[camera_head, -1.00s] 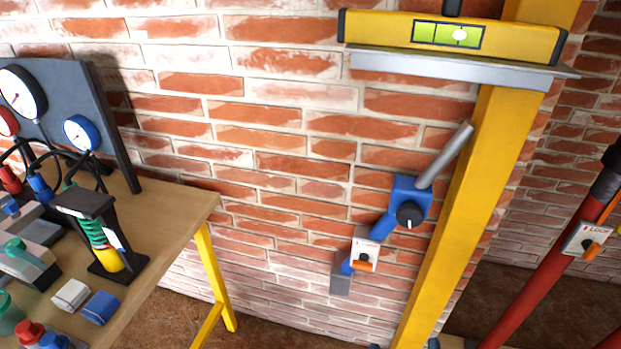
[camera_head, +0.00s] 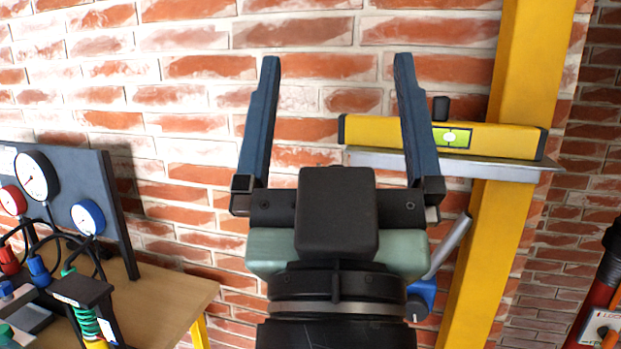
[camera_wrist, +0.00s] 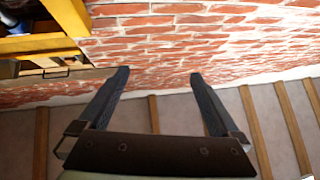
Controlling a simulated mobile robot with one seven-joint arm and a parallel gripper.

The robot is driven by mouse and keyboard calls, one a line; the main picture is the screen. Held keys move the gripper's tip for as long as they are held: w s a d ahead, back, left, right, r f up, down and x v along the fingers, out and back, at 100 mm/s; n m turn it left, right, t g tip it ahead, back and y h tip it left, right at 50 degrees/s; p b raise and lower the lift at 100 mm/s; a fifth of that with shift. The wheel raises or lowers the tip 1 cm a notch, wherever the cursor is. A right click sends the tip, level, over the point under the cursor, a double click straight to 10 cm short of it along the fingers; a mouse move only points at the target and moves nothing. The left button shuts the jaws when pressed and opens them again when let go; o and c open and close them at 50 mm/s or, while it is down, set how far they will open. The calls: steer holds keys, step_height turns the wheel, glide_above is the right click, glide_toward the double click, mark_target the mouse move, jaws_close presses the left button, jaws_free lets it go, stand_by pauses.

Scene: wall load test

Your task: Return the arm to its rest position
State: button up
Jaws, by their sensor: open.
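My gripper (camera_head: 335,75) is raised in the middle of the head view, in front of the brick wall (camera_head: 200,95). Its two dark blue fingers stand wide apart and point upward, with nothing between them. The right finger overlaps part of a yellow spirit level (camera_head: 500,140); I cannot tell whether they touch. In the wrist view, my gripper (camera_wrist: 160,76) is also open and empty, with the brick wall and a beamed ceiling (camera_wrist: 185,118) beyond it.
The level rests on a grey ledge (camera_head: 480,169) by a yellow post (camera_head: 475,260). A blue device with a grey lever (camera_head: 450,243) is partly hidden behind my wrist. A wooden table (camera_head: 180,290) with a gauge panel (camera_head: 75,180) stands left. A red pipe (camera_head: 595,300) stands right.

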step_height(320, 180, up, 20)
steer(key=s+a+t+y+p, duration=0.1)
steer(key=s+p, duration=0.2)
steer(key=p, duration=1.2)
steer(key=shift+a, duration=0.4)
steer(key=shift+w, duration=0.1)
